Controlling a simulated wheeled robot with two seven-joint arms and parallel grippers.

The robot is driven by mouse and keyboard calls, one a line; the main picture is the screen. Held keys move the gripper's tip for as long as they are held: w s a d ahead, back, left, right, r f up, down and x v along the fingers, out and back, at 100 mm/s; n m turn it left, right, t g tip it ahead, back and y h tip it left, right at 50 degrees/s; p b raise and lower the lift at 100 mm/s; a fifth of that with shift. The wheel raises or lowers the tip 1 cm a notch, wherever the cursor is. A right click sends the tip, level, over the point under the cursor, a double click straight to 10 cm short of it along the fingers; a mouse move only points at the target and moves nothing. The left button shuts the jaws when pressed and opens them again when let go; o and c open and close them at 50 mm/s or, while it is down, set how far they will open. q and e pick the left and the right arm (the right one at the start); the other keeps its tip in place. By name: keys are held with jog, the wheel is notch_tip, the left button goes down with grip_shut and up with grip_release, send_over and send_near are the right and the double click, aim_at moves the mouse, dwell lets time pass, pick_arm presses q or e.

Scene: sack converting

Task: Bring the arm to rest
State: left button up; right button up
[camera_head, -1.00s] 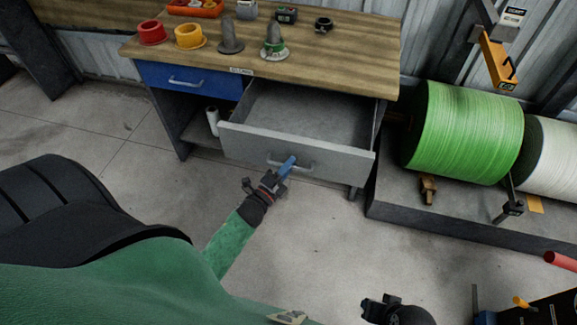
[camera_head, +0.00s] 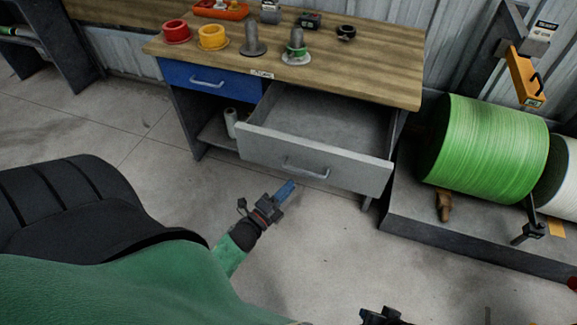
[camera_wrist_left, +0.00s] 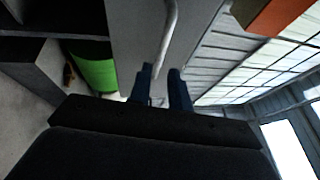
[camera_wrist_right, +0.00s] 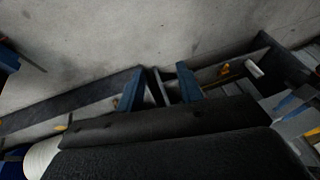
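My left gripper (camera_head: 287,187) is in front of the workbench's open grey drawer (camera_head: 310,160), clear of it. In the left wrist view its two blue fingers (camera_wrist_left: 162,75) stand apart with nothing between them. The drawer handle (camera_head: 306,169) is just beyond the fingertips and also shows in the left wrist view (camera_wrist_left: 169,38). The drawer is pulled out and looks empty. My right gripper shows only in part at the bottom edge of the head view (camera_head: 382,317). In the right wrist view its fingers (camera_wrist_right: 160,80) are apart and empty, over floor.
The workbench top (camera_head: 370,66) carries a red ring (camera_head: 176,33), a yellow ring (camera_head: 212,39), grey cones and an orange tray (camera_head: 222,10). A closed blue drawer (camera_head: 209,80) is beside the open one. A green roll (camera_head: 485,147) is at right. Floor in front is clear.

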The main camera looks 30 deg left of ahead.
jog(key=shift+d, duration=0.15)
